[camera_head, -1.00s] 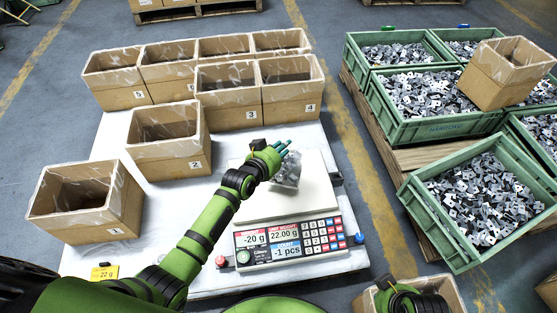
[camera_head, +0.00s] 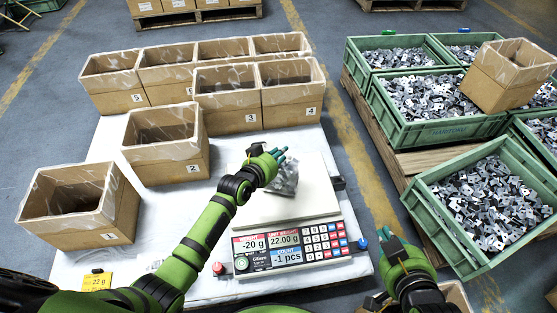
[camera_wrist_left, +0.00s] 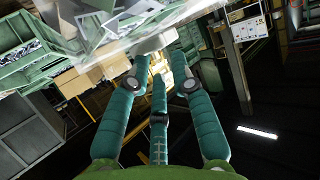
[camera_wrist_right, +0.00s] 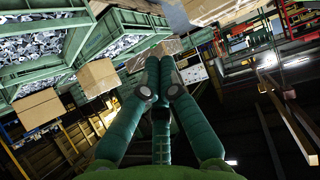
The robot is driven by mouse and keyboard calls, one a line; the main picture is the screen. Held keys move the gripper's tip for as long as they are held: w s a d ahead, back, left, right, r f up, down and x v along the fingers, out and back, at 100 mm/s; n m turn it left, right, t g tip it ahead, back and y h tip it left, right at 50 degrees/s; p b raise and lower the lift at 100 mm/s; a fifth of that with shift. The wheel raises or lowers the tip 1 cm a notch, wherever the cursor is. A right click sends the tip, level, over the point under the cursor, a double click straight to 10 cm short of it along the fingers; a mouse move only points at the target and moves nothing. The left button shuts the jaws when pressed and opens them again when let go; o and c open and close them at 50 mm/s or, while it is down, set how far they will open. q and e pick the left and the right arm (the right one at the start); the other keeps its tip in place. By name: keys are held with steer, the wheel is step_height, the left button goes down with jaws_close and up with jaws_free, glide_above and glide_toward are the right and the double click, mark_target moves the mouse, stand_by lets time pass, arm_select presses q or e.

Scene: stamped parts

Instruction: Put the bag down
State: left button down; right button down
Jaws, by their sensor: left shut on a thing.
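My left gripper (camera_head: 276,157) is shut on a clear bag (camera_head: 285,178) of grey metal parts. The bag hangs from its fingertips over the pale plate of the scale (camera_head: 310,200); I cannot tell whether it touches the plate. The scale display reads -20 g, 22.00 g and -1 pcs. My right gripper (camera_head: 388,238) is right of the scale, near its front corner. Its fingers are together and empty in the right wrist view (camera_wrist_right: 160,65).
Open cartons numbered 1 (camera_head: 118,215), 2 (camera_head: 185,170) and others stand left of and behind the scale on a white-topped surface (camera_head: 170,205). Green crates (camera_head: 440,205) of stamped parts stand at the right. A yellow 22 g tag (camera_head: 97,281) lies at front left.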

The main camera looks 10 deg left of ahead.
arm_select(q)
steer(key=shift+w+f+b, duration=0.1)
steer(key=shift+f+b, duration=0.5)
steer(key=shift+b, duration=0.05)
arm_select(e)
steer(key=w+a+r+n+t+y, duration=0.1)
steer(key=w+a+r+t+y, duration=0.1)
steer(key=r+t, duration=0.3)
step_height(320, 180, up, 4)
steer(key=shift+w+a+f, duration=0.1)
steer(key=shift+w+a, duration=0.5)
steer(key=shift+a, duration=0.1)
arm_select(q)
steer(key=shift+f, duration=0.1)
steer(key=c, duration=1.5)
jaws_free()
steer(key=shift+f, duration=0.2)
steer(key=o, duration=0.4)
arm_select(e)
steer(key=shift+a+r+t+y, duration=0.1)
steer(key=shift+r+t+y, duration=0.2)
steer(key=shift+r, duration=0.1)
arm_select(q)
steer(key=shift+r, duration=0.15)
arm_select(e)
steer(key=shift+f, duration=0.1)
